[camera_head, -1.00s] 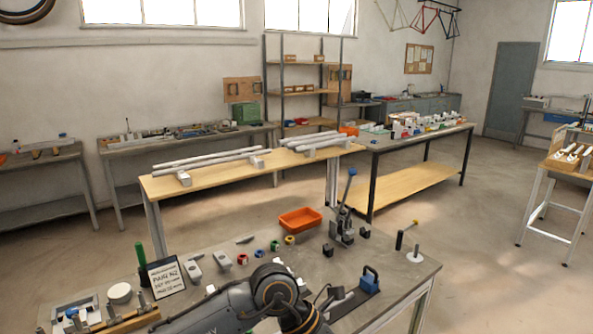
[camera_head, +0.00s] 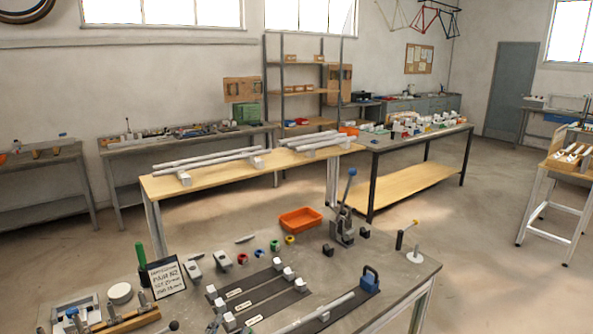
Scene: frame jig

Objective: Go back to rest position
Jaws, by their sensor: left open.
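My right gripper is not in view. The frame jig on the near bench has dark rails (camera_head: 262,300) with white blocks (camera_head: 288,272) at their ends. A silver tube (camera_head: 318,314) lies along the right-hand rail, towards a blue toggle clamp (camera_head: 370,280).
A wooden-topped table (camera_head: 222,178) with long tubes stands behind.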

